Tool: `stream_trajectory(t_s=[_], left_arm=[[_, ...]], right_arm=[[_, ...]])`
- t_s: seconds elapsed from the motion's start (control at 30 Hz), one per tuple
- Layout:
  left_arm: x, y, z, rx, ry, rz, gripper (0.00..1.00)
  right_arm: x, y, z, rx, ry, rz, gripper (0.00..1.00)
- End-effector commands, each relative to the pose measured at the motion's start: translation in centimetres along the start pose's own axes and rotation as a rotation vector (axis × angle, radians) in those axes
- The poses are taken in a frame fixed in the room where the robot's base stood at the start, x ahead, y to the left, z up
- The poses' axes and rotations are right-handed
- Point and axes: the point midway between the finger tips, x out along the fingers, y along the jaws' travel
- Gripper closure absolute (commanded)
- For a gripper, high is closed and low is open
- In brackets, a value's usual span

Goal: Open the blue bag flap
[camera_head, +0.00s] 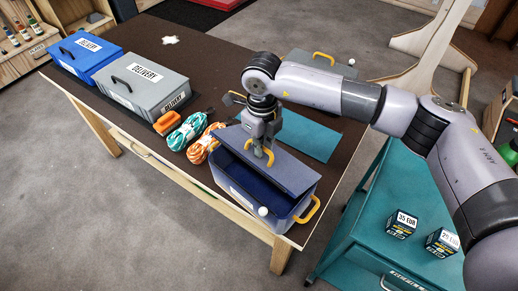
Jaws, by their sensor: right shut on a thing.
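The blue bag (232,182) stands at the front right corner of the dark table. Its flap (285,177) is partly raised, and the dark blue inside shows through a gap at the front. My right gripper (262,150) comes down from above and is shut on the yellow handle (270,158) of the flap. The gripper hides part of the handle and the flap's back edge. Another yellow handle (308,211) sits at the bag's right end. A small white ball (263,211) shows at the bag's front edge. My left gripper is not in view.
Orange rope (203,150) and teal rope (186,132) lie left of the bag. A grey delivery box (150,87) and a blue one (86,50) stand further left. A teal mat (308,136) lies behind. A teal cart (400,180) with small boxes stands at right.

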Motion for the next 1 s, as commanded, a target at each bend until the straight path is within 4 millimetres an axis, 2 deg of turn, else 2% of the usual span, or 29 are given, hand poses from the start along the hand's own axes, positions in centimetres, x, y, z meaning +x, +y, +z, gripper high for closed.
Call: stream_trajectory(t_s=[0.43, 0.47, 0.77, 1.0], left_arm=[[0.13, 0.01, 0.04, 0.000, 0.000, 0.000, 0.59], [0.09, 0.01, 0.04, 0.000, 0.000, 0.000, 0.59], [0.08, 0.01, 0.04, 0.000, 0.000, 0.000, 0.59], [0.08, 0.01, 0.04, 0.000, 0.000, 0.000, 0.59]], right_arm=[[-0.39, -0.73, 0.02, 0.000, -0.001, -0.002, 1.00], [-0.35, -0.62, 0.01, -0.001, -0.001, -0.001, 0.89], [-0.31, -0.55, 0.01, -0.001, 0.000, 0.000, 0.69], [-0.29, -0.54, 0.00, -0.001, 0.000, 0.000, 0.68]])
